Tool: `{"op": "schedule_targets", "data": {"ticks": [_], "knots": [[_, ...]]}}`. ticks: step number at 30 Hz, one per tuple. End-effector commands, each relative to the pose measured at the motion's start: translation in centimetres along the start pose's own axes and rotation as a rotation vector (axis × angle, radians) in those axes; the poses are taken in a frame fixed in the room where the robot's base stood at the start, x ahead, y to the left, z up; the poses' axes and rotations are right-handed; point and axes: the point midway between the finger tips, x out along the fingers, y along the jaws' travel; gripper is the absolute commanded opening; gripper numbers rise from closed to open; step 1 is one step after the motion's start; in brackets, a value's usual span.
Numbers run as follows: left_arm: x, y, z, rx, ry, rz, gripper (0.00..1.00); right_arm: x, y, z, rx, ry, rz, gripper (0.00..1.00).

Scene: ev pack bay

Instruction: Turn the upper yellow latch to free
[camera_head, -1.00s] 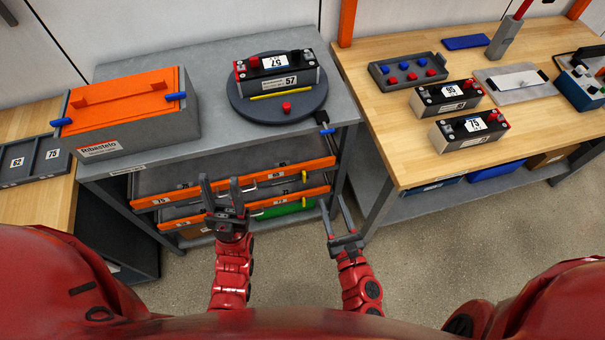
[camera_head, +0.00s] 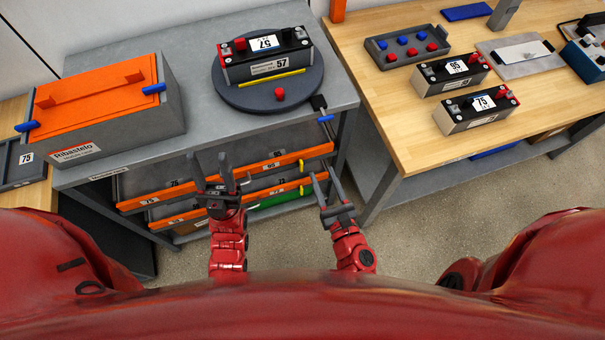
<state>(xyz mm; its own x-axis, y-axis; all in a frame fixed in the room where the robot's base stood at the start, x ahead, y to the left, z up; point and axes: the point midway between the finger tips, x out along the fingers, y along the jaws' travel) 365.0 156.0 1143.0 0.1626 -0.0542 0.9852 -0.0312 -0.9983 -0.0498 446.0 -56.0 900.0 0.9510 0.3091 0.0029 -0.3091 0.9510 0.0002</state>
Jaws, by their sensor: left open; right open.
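The upper yellow latch (camera_head: 301,165) is a small upright piece near the right end of the upper orange drawer front (camera_head: 262,165) in the grey bench. A lower yellow latch (camera_head: 301,190) sits below it on the second orange front. My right gripper (camera_head: 323,176) is open and empty, just right of the latches in the picture and apart from the upper one. My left gripper (camera_head: 211,165) is open and empty, in front of the left-middle part of the drawers, and hides part of their fronts.
Above the drawers, the bench top holds an orange-lidded box (camera_head: 110,115) with blue latches and a dark turntable (camera_head: 245,98) with a battery module (camera_head: 265,58). A blue handle (camera_head: 325,118) sticks out at the bench's right corner. A wooden table (camera_head: 385,110) stands to the right.

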Motion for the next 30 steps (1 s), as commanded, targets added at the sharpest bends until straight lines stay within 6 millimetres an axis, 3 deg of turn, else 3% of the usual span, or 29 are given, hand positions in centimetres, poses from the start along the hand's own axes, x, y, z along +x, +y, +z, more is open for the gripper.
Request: {"op": "schedule_targets", "data": {"ticks": [1, 7, 11, 15, 21, 25, 30], "knots": [[-1.7, 0.1, 0.3, 0.000, 0.000, 0.000, 0.50, 0.0, 0.0, -1.7, 0.000, 0.000, 0.000, 0.46], [-6.0, 0.3, 1.0, 0.000, 0.000, 0.000, 0.50, 0.0, 0.0, -6.2, 0.000, 0.000, 0.000, 0.46], [-10.4, 0.5, 1.8, 0.000, 0.000, 0.000, 0.50, 0.0, 0.0, -10.5, 0.000, 0.000, 0.000, 0.46], [-16.7, 0.8, 2.8, 0.000, 0.000, 0.000, 0.50, 0.0, 0.0, -17.0, 0.000, 0.000, 0.000, 0.46], [-24.7, 1.2, 4.2, 0.000, 0.000, 0.000, 0.50, 0.0, 0.0, -25.1, 0.000, 0.000, 0.000, 0.46], [-28.0, 1.4, 4.8, 0.000, 0.000, 0.000, 0.50, 0.0, 0.0, -28.4, 0.000, 0.000, 0.000, 0.46], [-29.6, 1.5, 5.0, 0.000, 0.001, 0.000, 0.50, 0.0, 0.0, -30.0, 0.000, -0.001, 0.000, 0.46]]}}
